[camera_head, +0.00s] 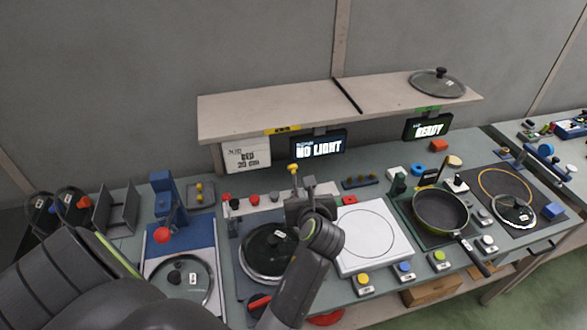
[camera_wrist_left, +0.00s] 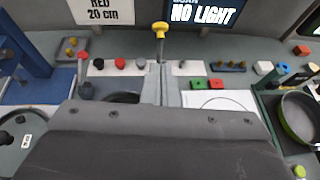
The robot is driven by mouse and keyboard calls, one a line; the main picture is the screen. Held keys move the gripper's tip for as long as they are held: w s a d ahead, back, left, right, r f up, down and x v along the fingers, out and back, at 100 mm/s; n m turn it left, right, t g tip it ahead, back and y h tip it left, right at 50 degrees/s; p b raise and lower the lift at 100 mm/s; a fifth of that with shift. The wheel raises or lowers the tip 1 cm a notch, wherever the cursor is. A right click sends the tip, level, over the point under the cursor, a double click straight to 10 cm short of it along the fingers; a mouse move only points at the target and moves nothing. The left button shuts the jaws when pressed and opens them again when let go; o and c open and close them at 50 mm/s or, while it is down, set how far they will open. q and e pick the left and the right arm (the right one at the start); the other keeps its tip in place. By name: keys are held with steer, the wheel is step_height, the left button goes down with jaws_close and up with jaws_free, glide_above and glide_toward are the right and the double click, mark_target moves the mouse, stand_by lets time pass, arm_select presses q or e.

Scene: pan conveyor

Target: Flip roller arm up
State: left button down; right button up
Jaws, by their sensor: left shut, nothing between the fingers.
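My left gripper (camera_head: 301,190) is shut and empty at the middle of the bench, behind a lidded round station (camera_head: 262,262). In the left wrist view its fingers (camera_wrist_left: 161,88) point at a thin upright rod with a yellow knob (camera_wrist_left: 160,28). The yellow knob (camera_head: 293,168) also shows just beyond the fingertips in the head view. I take this upright knobbed rod for the roller arm, but cannot be sure. I cannot tell whether the fingers touch it. Its base is hidden behind my gripper. My right gripper is not in view.
A pale strip with coloured knobs (camera_wrist_left: 110,66) lies left of the fingers. A white plate (camera_head: 372,238) and a black pan (camera_head: 441,212) stand to the right. A blue stand with a red ball (camera_head: 162,236) is at left. A shelf (camera_head: 300,111) overhangs the back.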

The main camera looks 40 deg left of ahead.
arm_select(q)
glide_toward(293, 168)
steer(key=x, duration=0.5)
steer(key=shift+s+f, duration=0.1)
steer(key=shift+f, duration=0.1)
steer(key=shift+w+a+f, duration=0.15)
steer(key=shift+w+a, duration=0.35)
steer(key=shift+w, duration=0.1)
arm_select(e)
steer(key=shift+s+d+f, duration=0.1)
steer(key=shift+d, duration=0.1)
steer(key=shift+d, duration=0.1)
